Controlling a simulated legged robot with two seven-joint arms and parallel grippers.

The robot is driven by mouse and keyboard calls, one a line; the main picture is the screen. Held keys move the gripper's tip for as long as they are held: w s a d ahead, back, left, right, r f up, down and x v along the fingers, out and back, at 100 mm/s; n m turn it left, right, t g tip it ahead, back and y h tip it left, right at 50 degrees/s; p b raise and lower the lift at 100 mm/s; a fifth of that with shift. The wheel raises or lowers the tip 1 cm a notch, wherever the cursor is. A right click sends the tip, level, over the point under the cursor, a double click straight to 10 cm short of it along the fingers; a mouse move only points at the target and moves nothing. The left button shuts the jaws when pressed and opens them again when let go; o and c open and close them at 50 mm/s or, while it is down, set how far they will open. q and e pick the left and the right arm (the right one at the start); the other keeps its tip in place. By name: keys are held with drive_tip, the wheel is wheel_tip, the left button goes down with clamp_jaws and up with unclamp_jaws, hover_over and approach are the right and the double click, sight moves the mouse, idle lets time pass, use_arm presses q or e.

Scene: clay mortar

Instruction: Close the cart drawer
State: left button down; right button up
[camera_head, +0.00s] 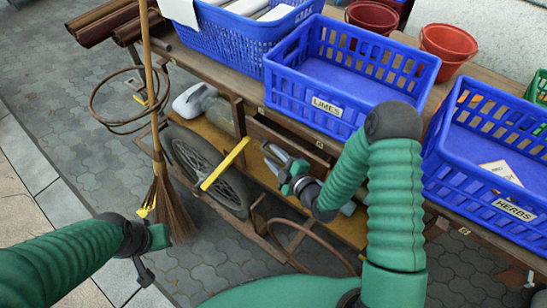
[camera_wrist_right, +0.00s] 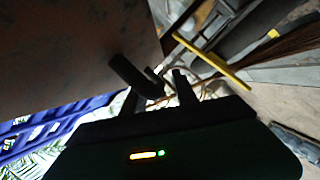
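The cart's wooden drawer (camera_head: 292,138) is under the table top, below the blue crate labelled LIMES. My right arm and gripper hide part of its front, and I cannot tell how far out it stands. My right gripper (camera_head: 276,161) is just in front of and below the drawer front, its fingers apart and empty. In the right wrist view the gripper (camera_wrist_right: 160,85) also shows spread fingers beside a large brown panel (camera_wrist_right: 70,50), which looks like the drawer's wood. My left gripper (camera_head: 143,272) is low at the left, away from the cart, its fingers unclear.
Blue crates labelled LIMES (camera_head: 350,78) and HERBS (camera_head: 490,165) and red buckets (camera_head: 447,47) stand on the cart top. A wheel (camera_head: 208,165), a yellow bar (camera_head: 225,164) and a broom (camera_head: 165,200) are left of my right gripper. Paving at the lower left is clear.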

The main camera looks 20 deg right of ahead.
drive_tip(key=shift+w, duration=0.15)
clamp_jaws()
drive_tip(key=shift+f, duration=0.15)
idle(1.2)
